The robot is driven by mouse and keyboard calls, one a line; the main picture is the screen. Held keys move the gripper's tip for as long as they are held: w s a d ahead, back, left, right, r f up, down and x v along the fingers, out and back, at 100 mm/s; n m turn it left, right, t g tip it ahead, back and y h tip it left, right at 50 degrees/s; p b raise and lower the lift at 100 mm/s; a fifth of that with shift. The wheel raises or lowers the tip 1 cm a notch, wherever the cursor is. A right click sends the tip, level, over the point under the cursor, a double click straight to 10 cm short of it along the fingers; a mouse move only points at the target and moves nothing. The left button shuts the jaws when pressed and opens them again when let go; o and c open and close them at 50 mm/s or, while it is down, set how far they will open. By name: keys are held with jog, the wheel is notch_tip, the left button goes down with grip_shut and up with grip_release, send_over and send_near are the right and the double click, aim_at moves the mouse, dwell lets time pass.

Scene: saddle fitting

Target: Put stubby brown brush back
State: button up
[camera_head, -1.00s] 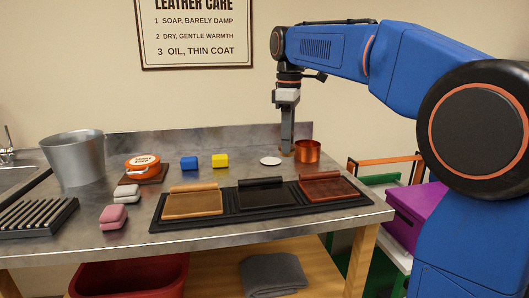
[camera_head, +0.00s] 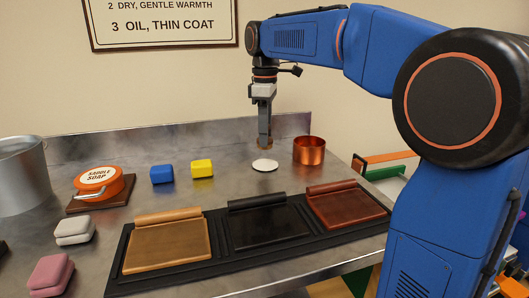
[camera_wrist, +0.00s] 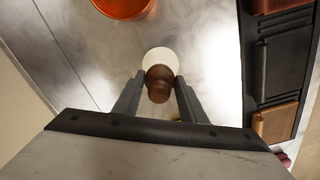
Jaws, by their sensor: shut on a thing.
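The stubby brown brush shows in the wrist view as a rounded dark brown knob (camera_wrist: 159,84) between my fingers. My gripper (camera_head: 264,145) is shut on it. In the wrist view the disc (camera_wrist: 160,57) shows partly behind the brush. The brush's lower end is hidden, so I cannot tell whether it touches the bench or the disc. A copper pot (camera_head: 309,151) stands to the right of the gripper.
A black tray (camera_head: 222,268) with tan, black and red-brown leather pieces lies in front. A blue block (camera_head: 162,174), a yellow block (camera_head: 202,168) and an orange saddle soap tin (camera_head: 99,185) stand to the left. The backsplash (camera_head: 150,151) is close behind my gripper.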

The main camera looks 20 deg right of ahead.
jog(key=shift+f, duration=2.8)
jog(key=shift+f, duration=0.1)
jog(key=o, duration=1)
notch_tip(320, 180, up, 12)
jog(key=shift+s+f, duration=0.1)
jog(key=shift+r, duration=0.25)
